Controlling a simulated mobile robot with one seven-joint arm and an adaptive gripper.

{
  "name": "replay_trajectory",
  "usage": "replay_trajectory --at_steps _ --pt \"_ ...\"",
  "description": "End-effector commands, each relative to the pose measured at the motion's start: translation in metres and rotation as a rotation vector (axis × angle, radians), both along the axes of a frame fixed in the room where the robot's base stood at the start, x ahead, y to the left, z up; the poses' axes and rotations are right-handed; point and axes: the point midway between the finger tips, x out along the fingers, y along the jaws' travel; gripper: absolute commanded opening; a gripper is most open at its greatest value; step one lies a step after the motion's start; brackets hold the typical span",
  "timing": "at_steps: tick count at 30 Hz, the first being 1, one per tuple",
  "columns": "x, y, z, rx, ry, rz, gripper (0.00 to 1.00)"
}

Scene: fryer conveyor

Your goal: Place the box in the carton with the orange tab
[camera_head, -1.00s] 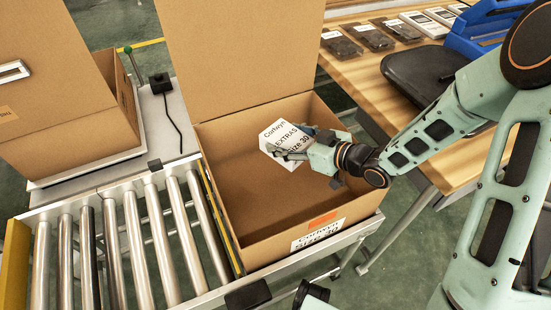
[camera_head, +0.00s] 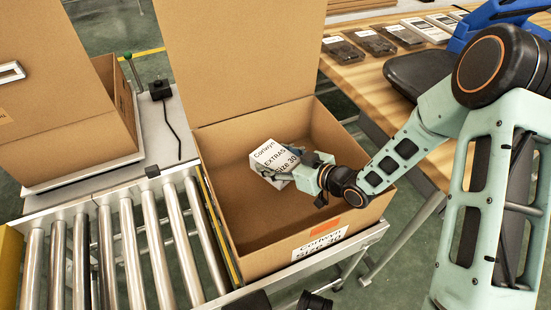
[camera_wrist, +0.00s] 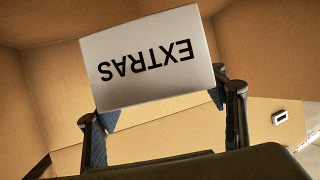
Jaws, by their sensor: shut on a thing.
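The white box (camera_head: 273,160), printed "Corwyn EXTRAS Size 30", is inside the carton with the orange tab, held tilted. My gripper (camera_head: 296,176) is shut on it, reaching in from the right. In the wrist view the box (camera_wrist: 150,58) sits between the two fingers of my gripper (camera_wrist: 165,115), with "EXTRAS" upside down. The open carton (camera_head: 262,253) stands at the end of the rollers with its tall flap up. Its orange tab (camera_head: 326,228) is on the near wall's rim, above a white label. I cannot tell whether the box touches the carton floor.
Another open carton (camera_head: 55,130) stands at the left on a grey platform. Metal rollers (camera_head: 140,245) fill the lower left. A wooden table (camera_head: 352,80) at the back right holds several flat packs, a dark tray and a blue bin.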

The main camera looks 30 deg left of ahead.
Motion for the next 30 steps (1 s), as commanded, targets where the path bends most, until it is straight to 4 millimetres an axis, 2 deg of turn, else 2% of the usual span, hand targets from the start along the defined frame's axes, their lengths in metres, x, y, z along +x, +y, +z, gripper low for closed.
replay_trajectory --at_steps 12,13,17,26,30 --pt "-0.001 -0.001 -0.013 -0.001 0.005 0.0 0.34" --pt "-0.002 -0.001 -0.014 -0.002 0.007 0.0 0.68" --pt "-0.002 -0.002 -0.015 -0.003 0.009 0.0 0.82" --pt "-0.003 -0.002 -0.016 -0.004 0.011 -0.001 0.82" --pt "-0.003 -0.002 -0.006 -0.004 0.01 0.0 0.82"
